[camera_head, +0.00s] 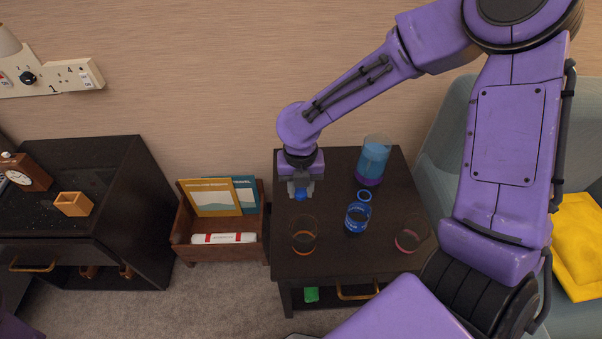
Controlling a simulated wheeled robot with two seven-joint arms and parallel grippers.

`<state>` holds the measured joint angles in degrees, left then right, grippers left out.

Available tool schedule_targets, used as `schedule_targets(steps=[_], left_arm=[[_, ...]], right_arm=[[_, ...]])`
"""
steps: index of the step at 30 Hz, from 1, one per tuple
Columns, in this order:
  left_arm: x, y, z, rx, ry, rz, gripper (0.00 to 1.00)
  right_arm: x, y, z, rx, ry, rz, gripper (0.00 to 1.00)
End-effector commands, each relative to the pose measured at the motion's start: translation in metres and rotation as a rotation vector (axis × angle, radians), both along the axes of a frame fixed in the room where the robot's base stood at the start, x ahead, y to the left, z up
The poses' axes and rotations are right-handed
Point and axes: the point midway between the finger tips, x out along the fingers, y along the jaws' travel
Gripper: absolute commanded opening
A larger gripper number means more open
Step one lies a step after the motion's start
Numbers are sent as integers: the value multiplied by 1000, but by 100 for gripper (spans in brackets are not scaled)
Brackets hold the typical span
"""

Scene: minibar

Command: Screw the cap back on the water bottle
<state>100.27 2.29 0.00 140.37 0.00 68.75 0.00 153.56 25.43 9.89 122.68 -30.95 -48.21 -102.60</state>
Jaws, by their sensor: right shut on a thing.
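My right gripper (301,191) reaches down over the left back part of the dark side table (333,176). It is shut on a small blue thing that looks like the bottle cap (301,195). A small blue container, which looks like the water bottle (357,218), stands near the table's middle, to the right of and nearer than the gripper. A blue ring (364,195) shows just above it; I cannot tell whether this is its open mouth. The gripper and the bottle are apart. My left gripper is not in view.
A tall blue vessel with a purple base (374,160) stands at the back right of the table. Clear glasses stand at front left (303,235) and front right (411,233). A wooden rack (224,248) is left of the table; a grey armchair (452,130) is right.

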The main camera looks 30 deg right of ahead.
Motion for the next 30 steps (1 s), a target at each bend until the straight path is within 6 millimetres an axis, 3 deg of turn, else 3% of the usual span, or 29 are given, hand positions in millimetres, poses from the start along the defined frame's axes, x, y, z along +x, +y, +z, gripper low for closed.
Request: schedule_targets(steps=[6, 20, 23, 30], left_arm=[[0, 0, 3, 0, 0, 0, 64], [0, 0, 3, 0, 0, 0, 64], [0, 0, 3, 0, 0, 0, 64], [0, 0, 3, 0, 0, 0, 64]], right_arm=[[-15, 11, 9, 0, 0, 0, 5], [-14, 12, 10, -2, -1, -42, 5], [-5, 12, 17, -10, -5, -216, 5], [31, 19, 51, -26, -23, -1050, 5]])
